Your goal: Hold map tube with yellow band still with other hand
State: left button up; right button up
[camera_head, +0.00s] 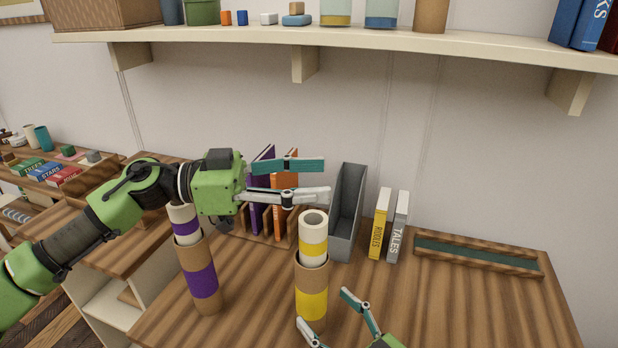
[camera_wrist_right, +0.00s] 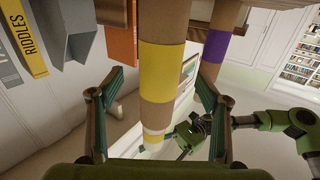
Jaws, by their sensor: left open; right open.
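The map tube with the yellow band (camera_head: 312,303) stands upright on the wooden desk, a cream inner piece with its own yellow band (camera_head: 313,240) rising from its top. My left gripper (camera_head: 327,180) is open and empty, just above and behind that top. My right gripper (camera_head: 321,308) is open at the tube's lower body, one finger on either side. In the right wrist view, which looks upside down, the yellow-banded tube (camera_wrist_right: 161,70) stands between the open fingers (camera_wrist_right: 158,92), with gaps on both sides.
A purple-banded tube (camera_head: 203,283) stands to the left, below my left arm. Behind are a rack with purple and orange books (camera_head: 280,215), a grey holder (camera_head: 347,215), a yellow book (camera_head: 379,225) and a grey book (camera_head: 397,228). A shallow tray (camera_head: 480,262) lies right. The desk's front right is clear.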

jog(key=shift+s+d, duration=0.25)
jog(key=shift+s, duration=0.1)
jog(key=o, duration=0.5)
jog(key=shift+o, duration=0.2)
